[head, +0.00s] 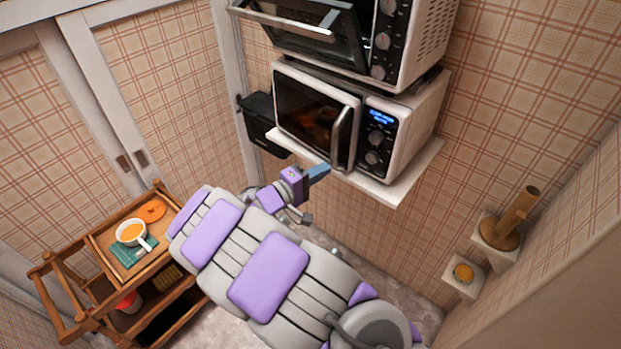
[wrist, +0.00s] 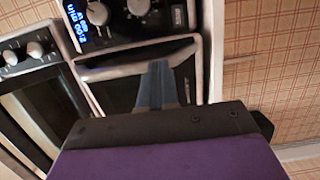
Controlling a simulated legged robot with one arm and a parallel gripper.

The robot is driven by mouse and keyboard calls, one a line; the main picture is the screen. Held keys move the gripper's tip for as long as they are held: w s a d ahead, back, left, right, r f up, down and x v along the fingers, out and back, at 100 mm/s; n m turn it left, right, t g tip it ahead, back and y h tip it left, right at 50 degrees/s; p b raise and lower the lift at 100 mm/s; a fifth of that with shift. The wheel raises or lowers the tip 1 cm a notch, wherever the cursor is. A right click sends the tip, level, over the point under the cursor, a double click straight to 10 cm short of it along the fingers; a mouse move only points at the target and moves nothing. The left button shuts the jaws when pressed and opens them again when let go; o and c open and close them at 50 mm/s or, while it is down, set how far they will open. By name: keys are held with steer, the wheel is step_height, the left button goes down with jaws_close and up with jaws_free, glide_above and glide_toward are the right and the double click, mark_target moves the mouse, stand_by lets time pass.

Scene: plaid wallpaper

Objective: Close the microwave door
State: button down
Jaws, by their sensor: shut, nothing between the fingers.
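The white microwave (head: 397,130) stands on a wall shelf, with a blue-lit display and knobs on its right side. Its dark-windowed door (head: 310,112), with a curved metal handle (head: 342,138), sits at or very near the front of the body. I cannot tell whether a small gap is left. My gripper (head: 319,171) is shut and empty, just below and in front of the handle's lower end. In the wrist view, the blue-grey fingers (wrist: 156,85) are together in front of the door, overlapping the handle (wrist: 115,68). Contact is unclear.
A toaster oven (head: 418,45) sits above the microwave, its door (head: 300,30) tilted open. The white shelf (head: 400,185) juts out below. A black box (head: 262,125) hangs at left. A wooden cart (head: 95,255) with a bowl stands lower left. Small wall shelves (head: 463,290) are at right.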

mark_target(333, 164)
steer(key=shift+b+x, duration=0.4)
steer(key=shift+x, duration=0.5)
steer(key=x, duration=0.2)
steer(key=shift+w+d+f+b, duration=0.1)
steer(key=shift+w+d+b, duration=0.1)
steer(key=shift+b, duration=0.15)
steer(key=shift+d, duration=0.35)
steer(key=shift+a, duration=0.1)
